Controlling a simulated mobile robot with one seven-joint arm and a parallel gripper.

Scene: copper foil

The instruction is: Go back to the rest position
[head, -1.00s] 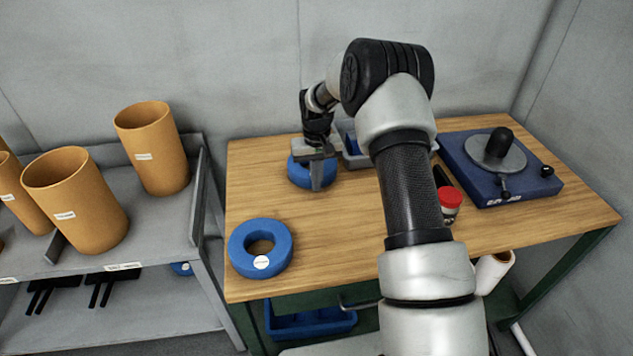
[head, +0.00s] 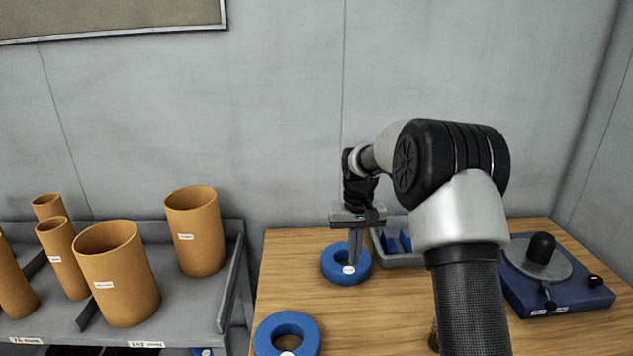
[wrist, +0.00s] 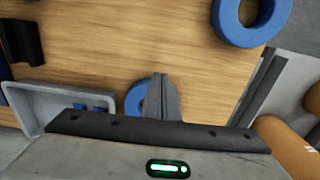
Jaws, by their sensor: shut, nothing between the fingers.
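My gripper (head: 355,245) is shut and empty. In the head view it points down, with its fingertips in front of or over the far blue ring (head: 333,262) on the wooden table; I cannot tell the exact gap. In the wrist view the closed fingers (wrist: 160,98) hide part of that ring (wrist: 133,101). A second blue ring (head: 264,334) lies nearer the table's front left, and it shows at the top right of the wrist view (wrist: 227,30).
A grey tray (head: 405,261) with blue pieces stands right of the gripper. A blue device with a round plate (head: 562,297) sits at the table's right. A shelf (head: 190,300) with several orange cylinders (head: 197,232) stands at left. A grey wall (head: 270,120) rises behind.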

